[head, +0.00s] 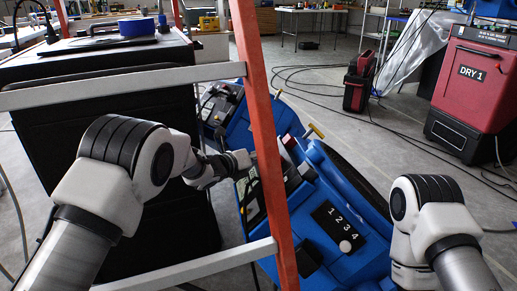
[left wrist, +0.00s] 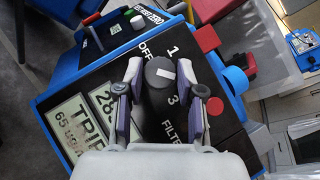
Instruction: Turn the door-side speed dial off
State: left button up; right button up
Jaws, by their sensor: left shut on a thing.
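In the left wrist view, a dark round dial (left wrist: 159,71) with a short white mark sits on the black panel of a blue machine (left wrist: 62,101). "OFF", "1", "3" and "FILTER" are printed around it. The white mark lies toward the dial's right side in that picture. My left gripper (left wrist: 160,78) is shut on the dial, one finger on each side. In the head view my left gripper (head: 240,159) reaches the control panel of a blue machine (head: 365,232) behind an orange ladder rail; the dial is hidden there. My right gripper is not in view, only its arm.
Another blue machine (head: 235,125) is behind. A black cabinet (head: 100,75) fills the left. A red "DRY 1" machine (head: 475,85) stands at right. Cables cross the floor.

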pick_arm(q)
jog(key=n+y+p, duration=0.1)
jog(key=n, duration=0.1)
jog(key=n+y+p, duration=0.2)
jog(key=shift+d+r, duration=0.15)
jog(key=shift+r, duration=0.2)
jog(key=shift+f+n+y+p, duration=0.1)
jog(key=shift+n+y+p, duration=0.5)
jog(key=shift+n+p, duration=0.25)
jog(key=o, duration=1.2)
jog(key=shift+f, duration=0.1)
jog(key=shift+c, duration=0.2)
jog(key=v, duration=1.2)
jog(key=shift+r, duration=0.25)
jog(key=shift+w, duration=0.1)
